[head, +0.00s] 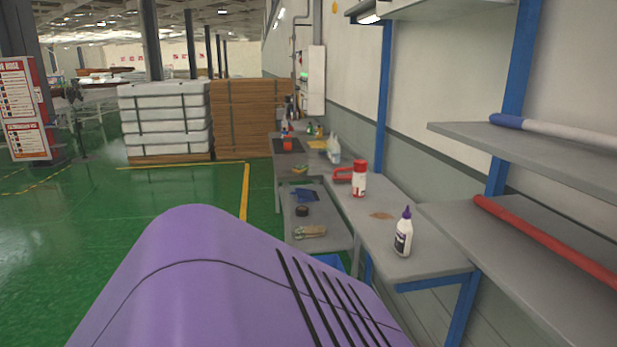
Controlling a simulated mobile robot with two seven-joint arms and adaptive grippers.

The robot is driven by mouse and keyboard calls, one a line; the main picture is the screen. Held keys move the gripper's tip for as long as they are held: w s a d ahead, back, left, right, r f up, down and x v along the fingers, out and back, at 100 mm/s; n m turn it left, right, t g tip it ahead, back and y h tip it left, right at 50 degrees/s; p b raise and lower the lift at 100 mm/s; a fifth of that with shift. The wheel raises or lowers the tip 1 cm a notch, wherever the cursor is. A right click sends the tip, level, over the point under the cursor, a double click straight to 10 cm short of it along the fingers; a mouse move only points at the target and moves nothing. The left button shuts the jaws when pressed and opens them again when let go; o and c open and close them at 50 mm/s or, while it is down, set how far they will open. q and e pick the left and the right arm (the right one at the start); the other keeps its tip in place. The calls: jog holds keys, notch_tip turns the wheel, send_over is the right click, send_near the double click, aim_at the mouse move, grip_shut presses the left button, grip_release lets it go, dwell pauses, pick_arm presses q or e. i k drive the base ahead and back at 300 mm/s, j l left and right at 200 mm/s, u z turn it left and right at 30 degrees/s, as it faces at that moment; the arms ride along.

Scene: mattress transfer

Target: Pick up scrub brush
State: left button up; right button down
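No scrub brush can be picked out with certainty at this distance. A red object with a looped handle (344,175) lies on the grey workbench (385,225), beside a red-and-white can (359,179), and has a shape like a handled brush. A tan, brush-like object (310,231) lies on the lower shelf (325,241) left of the bench top. Neither of my grippers is in the head view, so their state and distance to these objects are hidden.
A white bottle with a purple cap (403,237) stands near the bench's front end. Grey wall shelves (560,240) with blue posts jut out at right, holding a red roll (550,243). Green floor (100,230) is open at left. Stacked white mattresses (165,115) stand behind.

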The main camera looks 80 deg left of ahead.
aim_at(342, 179)
jog(key=u, duration=3.45)
jog(key=j+u, duration=0.4)
jog(key=i+j+u, duration=0.1)
jog(key=j+u, duration=0.25)
jog(key=i+j, duration=0.2)
jog(key=i+j+z, duration=0.1)
jog(key=i+j, duration=0.15)
jog(key=j, duration=0.2)
jog(key=i+j, duration=0.2)
jog(key=j, duration=0.15)
jog(key=i+z, duration=0.3)
jog(key=i, duration=0.15)
jog(key=i+j+z, duration=0.1)
jog(key=i+z, duration=0.2)
jog(key=i, duration=0.15)
jog(key=i+j+z, duration=0.3)
jog(key=i+z, duration=0.35)
jog(key=i, duration=0.45)
jog(key=i+j+z, duration=0.15)
jog(key=i+z, duration=0.2)
jog(key=i, duration=0.45)
